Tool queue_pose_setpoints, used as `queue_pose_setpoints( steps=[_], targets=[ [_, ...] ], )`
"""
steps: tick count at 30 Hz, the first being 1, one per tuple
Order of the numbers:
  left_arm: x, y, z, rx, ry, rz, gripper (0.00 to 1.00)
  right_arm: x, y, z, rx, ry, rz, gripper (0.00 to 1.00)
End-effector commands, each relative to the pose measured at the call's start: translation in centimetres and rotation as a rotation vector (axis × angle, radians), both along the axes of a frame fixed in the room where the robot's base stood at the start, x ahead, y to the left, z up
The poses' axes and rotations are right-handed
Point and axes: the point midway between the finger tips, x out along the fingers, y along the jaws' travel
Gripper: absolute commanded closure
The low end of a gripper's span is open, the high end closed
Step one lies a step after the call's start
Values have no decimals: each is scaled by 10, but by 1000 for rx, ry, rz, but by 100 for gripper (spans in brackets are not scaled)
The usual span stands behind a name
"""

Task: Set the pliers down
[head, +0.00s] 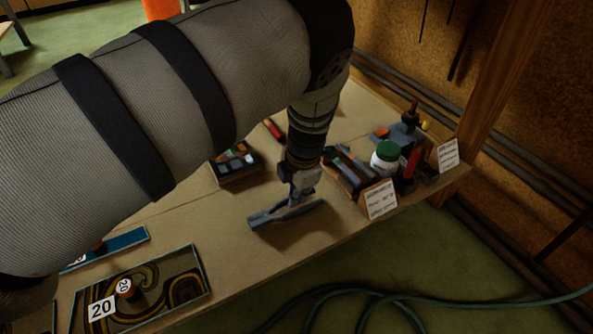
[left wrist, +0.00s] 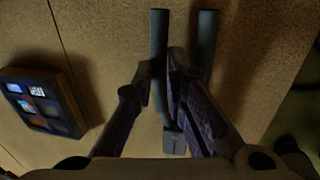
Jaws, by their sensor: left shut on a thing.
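Grey-blue pliers (head: 286,213) are held in my left gripper (head: 302,188) over the front part of the bench top, near its front edge. Their shadow lies close beside them, and I cannot tell whether they touch the wood. In the left wrist view my left gripper (left wrist: 163,82) is shut on the pliers (left wrist: 159,45), whose two handles point up in the picture. Part of the pliers is hidden between the fingers. My right gripper is not in view.
A dark box with coloured pieces (head: 236,161) stands left of the gripper. A tool holder (head: 346,172), a white card (head: 380,199) and a green-lidded jar (head: 385,156) stand to the right. A swirled panel marked 20 (head: 176,277) lies front left. The bench between is bare.

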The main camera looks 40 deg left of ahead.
Motion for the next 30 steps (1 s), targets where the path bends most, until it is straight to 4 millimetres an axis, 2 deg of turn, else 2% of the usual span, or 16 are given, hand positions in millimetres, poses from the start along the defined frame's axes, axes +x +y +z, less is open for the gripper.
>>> queue_pose_setpoints(
  steps=[25, 26, 27, 28, 30],
  targets=[
    [0, 0, -13, 1, 0, -2, 100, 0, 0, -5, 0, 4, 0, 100],
    [0, 0, -12, 1, 0, -1, 80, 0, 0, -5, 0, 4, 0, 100],
    [0, 0, -12, 1, 0, -1, 71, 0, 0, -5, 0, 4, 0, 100],
    [0, 0, -12, 1, 0, -1, 65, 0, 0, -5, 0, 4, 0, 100],
    [0, 0, -12, 0, 0, -1, 64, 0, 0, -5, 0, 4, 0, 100]
  ],
)
